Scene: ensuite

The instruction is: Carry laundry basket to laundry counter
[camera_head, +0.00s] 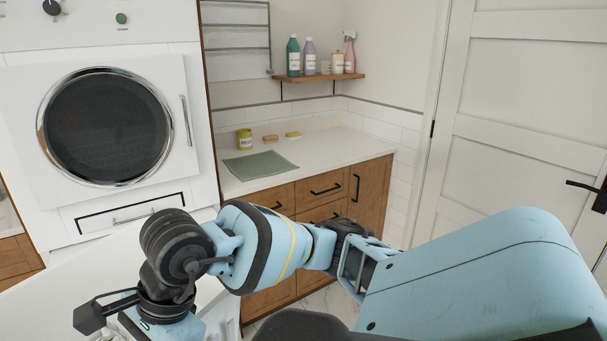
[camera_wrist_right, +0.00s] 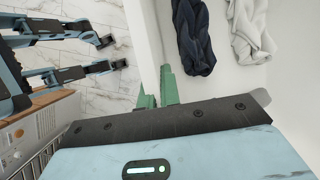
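In the right wrist view, dark blue cloth (camera_wrist_right: 198,38) and pale cloth (camera_wrist_right: 248,32) lie on or in a white object (camera_wrist_right: 285,90); I cannot tell whether it is the laundry basket or a flat top. My right gripper (camera_wrist_right: 157,88) has green fingers at its near edge, a small gap between them, with a white edge seemingly in the gap. I cannot tell if they grip it. My left gripper (camera_wrist_right: 112,54) is open and empty over the floor. The laundry counter is likely the white counter (camera_head: 335,150) in the head view. Both grippers are hidden there.
A green mat (camera_head: 260,165), a yellow jar (camera_head: 244,139) and small soaps are on the counter. Bottles stand on a shelf (camera_head: 320,77) above. A white washer (camera_head: 190,60) is at left, a door (camera_head: 530,90) at right. A white surface (camera_head: 45,300) fills the lower left.

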